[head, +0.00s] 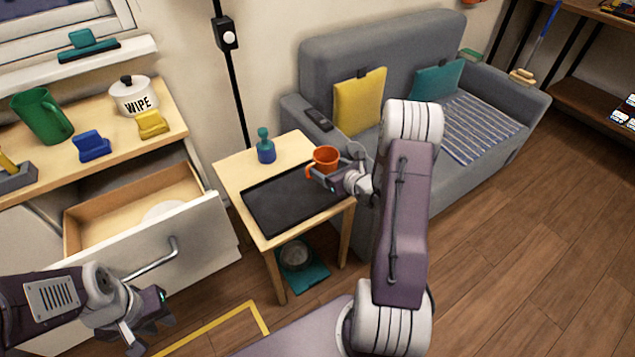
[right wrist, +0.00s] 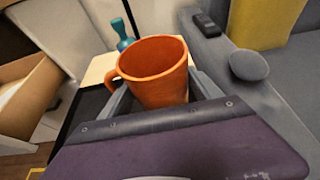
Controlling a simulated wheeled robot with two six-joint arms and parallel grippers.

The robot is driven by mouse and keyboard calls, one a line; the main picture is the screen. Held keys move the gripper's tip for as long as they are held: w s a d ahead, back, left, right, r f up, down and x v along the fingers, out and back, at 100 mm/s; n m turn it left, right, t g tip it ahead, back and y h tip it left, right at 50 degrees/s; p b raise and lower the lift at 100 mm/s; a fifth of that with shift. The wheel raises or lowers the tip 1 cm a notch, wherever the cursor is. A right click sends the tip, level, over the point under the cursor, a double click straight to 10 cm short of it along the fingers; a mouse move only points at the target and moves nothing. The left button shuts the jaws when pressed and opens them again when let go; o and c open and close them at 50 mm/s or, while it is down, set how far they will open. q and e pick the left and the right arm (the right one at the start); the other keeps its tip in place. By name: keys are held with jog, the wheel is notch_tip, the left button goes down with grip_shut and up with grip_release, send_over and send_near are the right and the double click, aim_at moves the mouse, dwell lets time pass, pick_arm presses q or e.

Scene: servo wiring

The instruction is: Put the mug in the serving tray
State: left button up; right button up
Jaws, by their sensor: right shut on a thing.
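The orange mug (head: 325,158) is upright in the grip of my right gripper (head: 335,170), above the right part of the side table. It also shows in the right wrist view (right wrist: 152,72), between the two fingers, with its handle to the left. The black serving tray (head: 290,205) lies flat on the small wooden side table and looks empty. The mug is over or near the tray's right rear edge; its height above it is hard to tell. My left gripper (head: 142,335) is at the lower left, apart from everything, with its fingers spread.
A teal and blue bottle (head: 265,147) stands behind the tray on the side table. An open drawer (head: 135,210) is left of the table. The grey sofa (head: 380,70) with a remote (head: 319,119) on its arm stands close on the right.

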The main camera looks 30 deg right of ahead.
jog(key=x, duration=0.3)
jog(key=shift+s+a+f, duration=0.1)
jog(key=shift+a+f, duration=0.1)
jog(key=shift+a, duration=0.1)
notch_tip(320, 180, down, 4)
jog(key=shift+f+b, duration=0.1)
jog(key=shift+b, duration=1)
jog(key=shift+f, duration=0.1)
jog(key=o, duration=1.7)
